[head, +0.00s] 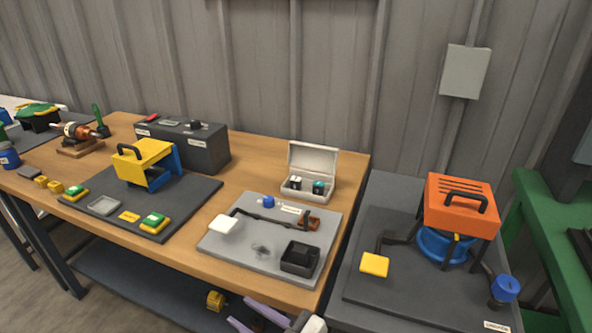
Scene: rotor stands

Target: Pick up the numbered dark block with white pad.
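The small open white case (300,194) stands near the table's back right. In it a small dark block with a white pad (295,183) sits at the left, beside a dark block with a teal pad (318,187). Any number on them is too small to read. My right gripper (250,318) is at the bottom edge, partly cut off. Its two pale purple fingers are apart, with nothing seen between them. It is well below and in front of the case, apart from it. My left gripper is not in view.
A grey board (255,262) with a white pad, rod and black open box (299,258) lies in front of the case. A dark grey box (185,146) stands left. An orange-topped stand (460,205) is on the grey bench at right. Bare wood lies left of the case.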

